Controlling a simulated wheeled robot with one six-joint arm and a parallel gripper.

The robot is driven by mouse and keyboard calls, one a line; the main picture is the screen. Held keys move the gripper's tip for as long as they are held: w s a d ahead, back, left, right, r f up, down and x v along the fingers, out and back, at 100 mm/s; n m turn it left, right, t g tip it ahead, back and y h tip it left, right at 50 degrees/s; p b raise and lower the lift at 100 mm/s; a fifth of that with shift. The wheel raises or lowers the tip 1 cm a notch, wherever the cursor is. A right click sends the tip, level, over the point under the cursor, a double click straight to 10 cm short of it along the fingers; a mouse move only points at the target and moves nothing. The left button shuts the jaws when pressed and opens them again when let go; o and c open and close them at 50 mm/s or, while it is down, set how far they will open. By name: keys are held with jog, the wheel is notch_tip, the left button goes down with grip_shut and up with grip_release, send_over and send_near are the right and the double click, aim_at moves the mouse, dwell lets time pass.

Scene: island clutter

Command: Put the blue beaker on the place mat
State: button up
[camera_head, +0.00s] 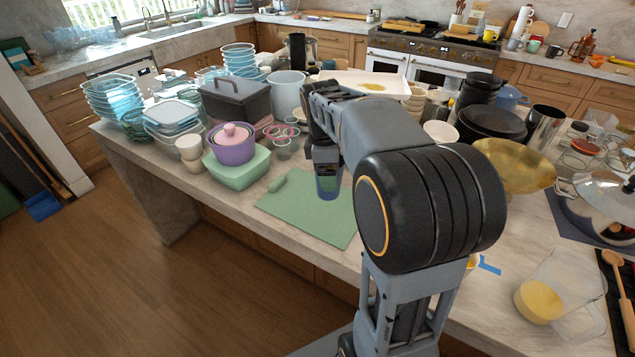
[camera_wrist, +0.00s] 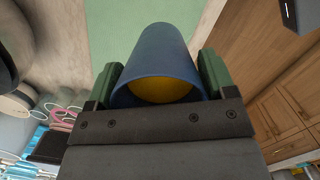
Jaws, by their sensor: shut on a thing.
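The blue beaker (camera_head: 327,187) is held below my gripper (camera_head: 325,166) in the head view. In the wrist view the blue beaker (camera_wrist: 155,52) lies between the two green fingers of my gripper (camera_wrist: 160,80), with something yellow inside it. The green place mat (camera_head: 300,217) lies flat on the island near its front edge, with a rolled end at its left. The beaker appears over the mat's right part, and I cannot tell whether its base touches. The mat (camera_wrist: 110,25) also shows beyond the beaker in the wrist view. My arm hides the mat's right side.
A green box (camera_head: 238,172) with a purple pot (camera_head: 232,150) stands left of the mat. Small cups (camera_head: 283,150) stand behind it. A brass bowl (camera_head: 513,165) and a clear jug (camera_head: 560,290) are on the right. The mat's middle is bare.

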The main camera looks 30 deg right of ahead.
jog(key=shift+w+d+f+p, duration=0.15)
jog(key=shift+w+f, duration=0.9)
jog(key=shift+f, duration=0.55)
jog(key=shift+w+a+f+p, duration=0.1)
jog(key=shift+w+f, duration=0.9)
jog(key=shift+f, duration=0.55)
jog(key=shift+w+d+f+p, duration=0.15)
jog(key=shift+w+f, duration=0.9)
jog(key=shift+f, duration=0.55)
jog(key=shift+f, duration=0.2)
jog(key=o, duration=1)
